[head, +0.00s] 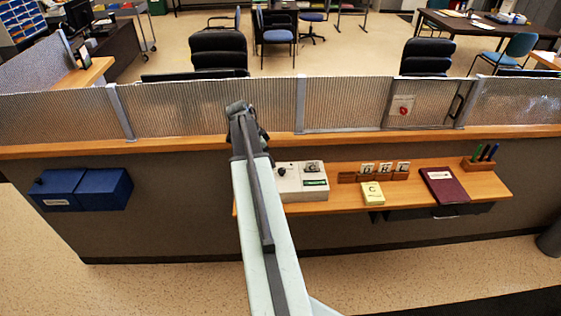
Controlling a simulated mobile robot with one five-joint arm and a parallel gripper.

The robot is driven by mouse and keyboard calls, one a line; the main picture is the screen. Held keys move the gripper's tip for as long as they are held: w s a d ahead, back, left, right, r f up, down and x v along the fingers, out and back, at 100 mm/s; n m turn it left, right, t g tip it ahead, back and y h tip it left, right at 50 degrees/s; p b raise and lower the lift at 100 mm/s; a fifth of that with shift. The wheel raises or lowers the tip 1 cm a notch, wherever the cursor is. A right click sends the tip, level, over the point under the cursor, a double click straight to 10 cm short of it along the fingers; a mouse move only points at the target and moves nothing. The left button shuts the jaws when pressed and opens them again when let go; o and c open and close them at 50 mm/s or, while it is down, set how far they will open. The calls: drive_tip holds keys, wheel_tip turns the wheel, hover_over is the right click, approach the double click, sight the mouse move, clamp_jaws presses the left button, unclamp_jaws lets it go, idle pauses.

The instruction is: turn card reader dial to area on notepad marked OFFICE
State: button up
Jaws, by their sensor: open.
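The card reader (291,194), a pale box, sits at the left end of the wooden shelf on the counter's front. A small dark round knob, seemingly its dial (281,171), is on its top left; its pointing direction is too small to read. My gripper (238,107) is open, seen end-on above the counter ledge, left of and apart from the reader. My arm hides the reader's left edge.
A wooden rack (346,178) holds cards lettered D, B and C behind the notepad. A maroon folder (445,186) and a pen holder (483,165) are further right. A ribbed glass screen (200,110) runs above the ledge. Blue boxes (83,188) hang at left.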

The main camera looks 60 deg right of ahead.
sight(281, 169)
drive_tip(key=shift+m, duration=0.4)
drive_tip(key=b+x, duration=0.2)
drive_tip(key=d+b+x, duration=0.1)
drive_tip(key=b+x, duration=0.2)
drive_tip(key=s+b+x, duration=0.1)
drive_tip(key=b+x, duration=0.1)
drive_tip(key=x, duration=0.1)
drive_tip(key=shift+s+d+r, duration=0.1)
drive_tip(key=shift+d, duration=0.15)
drive_tip(key=shift+r, duration=0.15)
clamp_jaws()
